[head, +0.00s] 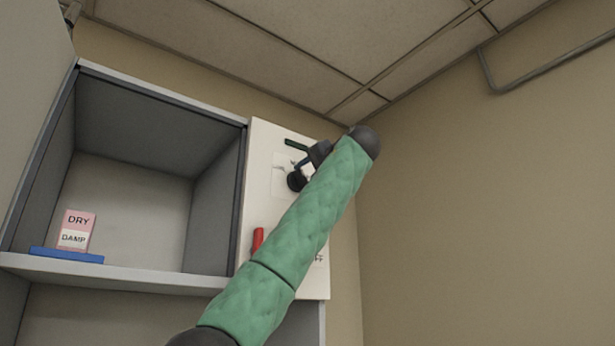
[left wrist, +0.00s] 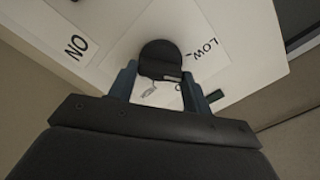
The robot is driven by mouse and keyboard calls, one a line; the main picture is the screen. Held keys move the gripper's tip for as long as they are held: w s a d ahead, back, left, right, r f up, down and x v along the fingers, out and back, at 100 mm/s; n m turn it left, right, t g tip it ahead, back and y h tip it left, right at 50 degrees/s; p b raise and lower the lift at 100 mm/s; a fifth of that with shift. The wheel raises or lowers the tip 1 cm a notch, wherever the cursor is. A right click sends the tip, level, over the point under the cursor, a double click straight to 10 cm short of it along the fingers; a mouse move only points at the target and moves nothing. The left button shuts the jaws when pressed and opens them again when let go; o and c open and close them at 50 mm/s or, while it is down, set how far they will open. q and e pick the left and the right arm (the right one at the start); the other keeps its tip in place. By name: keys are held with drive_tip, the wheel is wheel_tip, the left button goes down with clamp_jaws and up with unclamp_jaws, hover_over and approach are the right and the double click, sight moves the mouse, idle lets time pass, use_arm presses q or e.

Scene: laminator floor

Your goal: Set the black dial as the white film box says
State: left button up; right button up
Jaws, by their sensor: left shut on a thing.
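The black dial (head: 297,181) is on a white panel (head: 262,150), partly hidden in the head view by my left gripper (head: 312,160). In the left wrist view the black dial (left wrist: 161,55) sits between the two blue fingers of my left gripper (left wrist: 158,80), which is shut on it. A label LOW (left wrist: 203,48) shows upside down beside the dial; other dial marks are hidden or too small to read. On the shelf, a pink block reading DRY (head: 79,219) shows above a white face reading DAMP (head: 73,239); I cannot tell whether these are one box or two. My right gripper is out of view.
A red lever (head: 258,240) is low on the panel, close to my green-sleeved left arm. A word ending in FF (head: 319,259) is partly covered by that arm. A blue tray (head: 50,254) lies on the grey shelf (head: 150,277).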

use_arm(q)
drive_tip(key=shift+f+m, duration=0.15)
drive_tip(key=shift+m, duration=2.95)
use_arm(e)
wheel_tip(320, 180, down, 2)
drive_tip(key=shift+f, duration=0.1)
use_arm(q)
drive_tip(key=shift+m, duration=0.3)
drive_tip(key=o, duration=1)
drive_tip(key=shift+d, duration=0.15)
